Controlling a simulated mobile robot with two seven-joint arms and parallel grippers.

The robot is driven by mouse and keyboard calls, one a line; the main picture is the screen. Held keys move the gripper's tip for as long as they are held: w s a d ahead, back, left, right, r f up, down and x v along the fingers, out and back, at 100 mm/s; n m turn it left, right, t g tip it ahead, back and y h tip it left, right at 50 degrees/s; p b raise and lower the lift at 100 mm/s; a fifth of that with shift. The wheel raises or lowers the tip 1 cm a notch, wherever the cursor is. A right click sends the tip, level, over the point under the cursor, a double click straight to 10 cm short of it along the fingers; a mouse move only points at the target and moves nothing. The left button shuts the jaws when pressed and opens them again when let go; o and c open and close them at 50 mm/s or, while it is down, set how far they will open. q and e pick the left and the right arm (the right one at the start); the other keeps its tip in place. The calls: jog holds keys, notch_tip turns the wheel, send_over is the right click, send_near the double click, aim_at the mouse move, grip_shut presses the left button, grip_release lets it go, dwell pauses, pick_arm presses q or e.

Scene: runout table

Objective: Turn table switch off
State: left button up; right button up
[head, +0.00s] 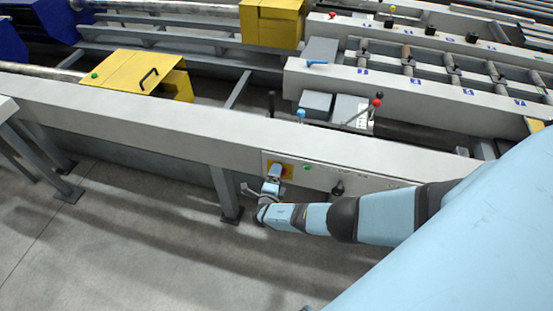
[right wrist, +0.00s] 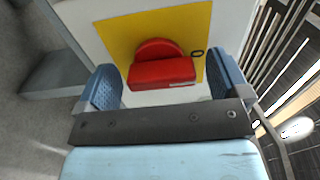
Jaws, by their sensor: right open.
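The table switch (right wrist: 161,70) is a red knob with a thick bar grip, on a yellow plate (right wrist: 118,32) in the right wrist view. Its bar lies roughly level across that picture. My right gripper (right wrist: 165,84) is open, with one blue finger on each side of the switch; whether they touch it I cannot tell. In the head view the yellow plate (head: 289,175) is on the table's front panel, and my right gripper (head: 270,180) is in front of it, hiding the switch. My left gripper is not in view.
A green button (head: 307,167) and a black knob (head: 338,188) sit right of the plate on the same panel. A table leg (head: 226,193) stands left of my gripper. Levers with red and black balls (head: 377,101) rise behind the front beam. The floor in front is clear.

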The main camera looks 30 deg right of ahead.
jog(key=shift+a, duration=0.1)
jog(key=p+v, duration=0.2)
jog(key=v, duration=1.1)
jog(key=shift+s+a, duration=0.2)
jog(key=shift+s, duration=0.1)
